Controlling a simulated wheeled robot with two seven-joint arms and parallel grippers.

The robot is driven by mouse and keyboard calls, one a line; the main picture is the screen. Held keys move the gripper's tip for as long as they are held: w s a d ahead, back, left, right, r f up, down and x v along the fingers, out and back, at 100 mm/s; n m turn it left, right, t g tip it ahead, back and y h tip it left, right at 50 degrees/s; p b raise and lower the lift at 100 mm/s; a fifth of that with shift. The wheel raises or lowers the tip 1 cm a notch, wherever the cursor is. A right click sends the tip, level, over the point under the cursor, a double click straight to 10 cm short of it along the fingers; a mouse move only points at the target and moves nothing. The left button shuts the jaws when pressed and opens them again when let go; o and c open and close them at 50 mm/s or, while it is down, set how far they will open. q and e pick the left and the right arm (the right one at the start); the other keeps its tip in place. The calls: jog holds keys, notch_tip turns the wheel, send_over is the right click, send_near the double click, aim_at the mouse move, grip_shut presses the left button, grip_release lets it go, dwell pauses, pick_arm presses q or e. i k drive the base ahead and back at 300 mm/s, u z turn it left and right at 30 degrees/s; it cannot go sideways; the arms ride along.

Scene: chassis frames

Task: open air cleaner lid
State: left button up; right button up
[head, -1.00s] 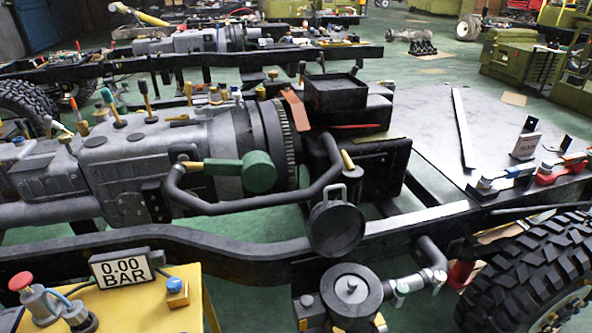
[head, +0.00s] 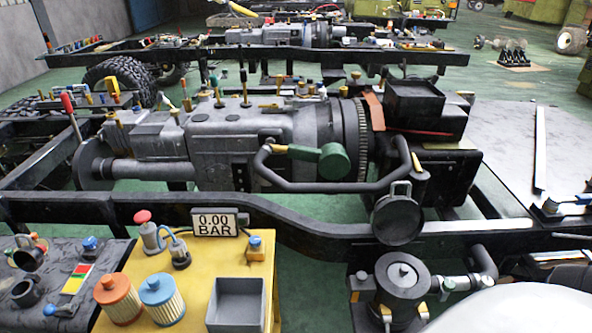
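A dark round canister (head: 402,285), which looks like the air cleaner, stands at the lower right in front of the near chassis rail. A round lid-like top with a small central knob sits on it, and a pipe leaves its right side. A dark round disc (head: 398,218) with a loop handle on top stands upright just above and behind it, near the rail. I cannot tell whether this disc belongs to the air cleaner. Neither gripper is in view.
A yellow bench (head: 193,275) at the lower left holds an orange filter (head: 118,300), a blue filter (head: 162,297), a grey bin (head: 240,303) and a 0.00 BAR gauge (head: 219,223). The chassis rail (head: 300,236) crosses behind. A blurred white rounded shape (head: 515,312) covers the bottom right corner.

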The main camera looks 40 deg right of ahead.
aim_at(395, 221)
jog(key=u, duration=1.35)
jog(key=k, duration=1.4)
jog(key=z, duration=1.75)
jog(key=i, duration=0.15)
jog(key=u, duration=0.1)
